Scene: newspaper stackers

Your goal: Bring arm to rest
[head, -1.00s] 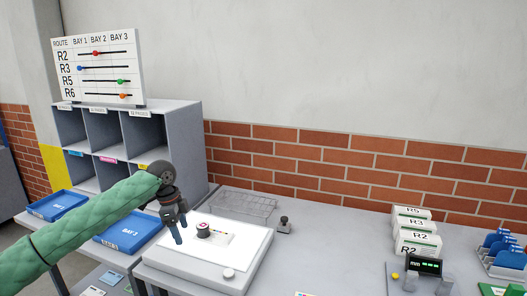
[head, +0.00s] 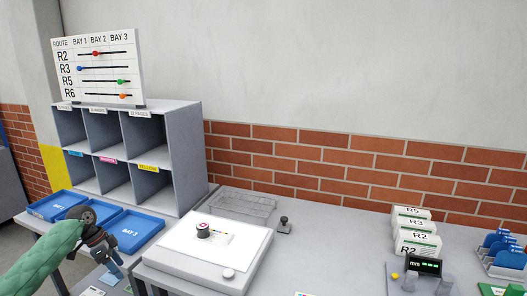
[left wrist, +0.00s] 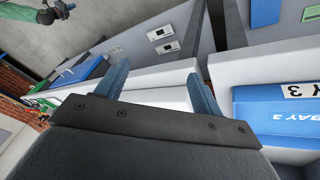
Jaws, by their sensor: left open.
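My left gripper (head: 112,270) is at the lower left of the head view, in front of the blue bay trays, with its fingers pointing down and to the right. In the left wrist view its two blue-grey fingers (left wrist: 160,86) are spread apart with nothing between them. A blue tray marked BAY 3 (left wrist: 268,122) lies to the right of the fingers there. A green-sleeved arm with a small dark gripper (left wrist: 57,11), apparently my right one, shows at the top left of the left wrist view; its jaws are too small to judge.
Blue trays (head: 133,243) stand before the grey pigeonhole shelf (head: 186,160). A white board device (head: 190,262) with a round stamp-like piece (head: 203,230) sits right of my left gripper. A wire basket (head: 243,203), route card boxes (head: 412,225) and a meter (head: 424,265) are farther right.

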